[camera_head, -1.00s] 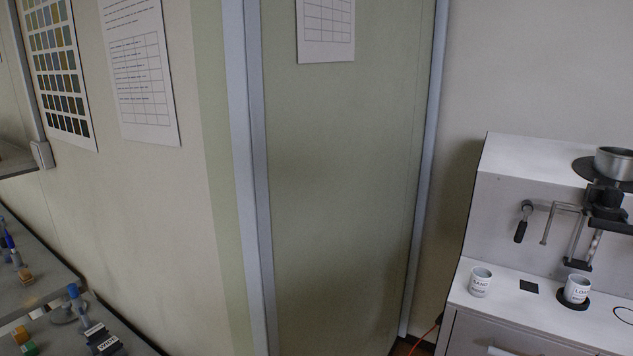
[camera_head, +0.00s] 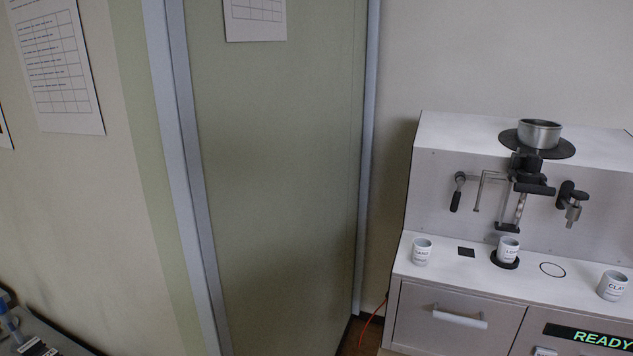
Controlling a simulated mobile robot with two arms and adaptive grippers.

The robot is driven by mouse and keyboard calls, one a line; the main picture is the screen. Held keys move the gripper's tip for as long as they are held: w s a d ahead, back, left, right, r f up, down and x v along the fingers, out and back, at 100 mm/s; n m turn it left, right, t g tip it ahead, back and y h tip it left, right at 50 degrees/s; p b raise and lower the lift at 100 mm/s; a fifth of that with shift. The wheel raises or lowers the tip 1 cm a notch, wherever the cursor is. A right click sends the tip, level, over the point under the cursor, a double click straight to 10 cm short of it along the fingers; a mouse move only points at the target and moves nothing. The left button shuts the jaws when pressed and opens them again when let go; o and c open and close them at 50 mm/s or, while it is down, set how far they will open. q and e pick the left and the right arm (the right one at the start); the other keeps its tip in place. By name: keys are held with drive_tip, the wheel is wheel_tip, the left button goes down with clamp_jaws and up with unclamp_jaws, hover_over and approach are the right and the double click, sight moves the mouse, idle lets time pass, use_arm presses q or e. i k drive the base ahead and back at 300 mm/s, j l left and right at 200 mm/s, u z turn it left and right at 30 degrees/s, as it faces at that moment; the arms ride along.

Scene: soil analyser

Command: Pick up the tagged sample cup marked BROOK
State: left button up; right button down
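Three white sample cups stand upright on the analyser's white ledge. The left cup (camera_head: 421,252) has a label that seems to read SAND, with a smaller line below too blurred to read surely. The middle cup (camera_head: 508,249), seemingly marked LOAM, stands on a black round pad. The right cup (camera_head: 612,286) reads CLAY. I cannot make out the mark BROOK clearly on any of them. Neither of my grippers is in view.
The soil analyser (camera_head: 455,150) carries a metal pan (camera_head: 539,134) on top, with levers on its front. Below are a drawer with a handle (camera_head: 460,318) and a green READY display (camera_head: 590,337). A dark bench corner (camera_head: 40,335) is at lower left. An orange cable (camera_head: 372,322) hangs beside the analyser.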

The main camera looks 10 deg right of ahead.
sight(508, 247)
drive_tip(key=z, duration=1.4)
drive_tip(key=i+j+z, duration=0.25)
drive_tip(key=z, duration=0.2)
drive_tip(key=i+j+z, duration=0.45)
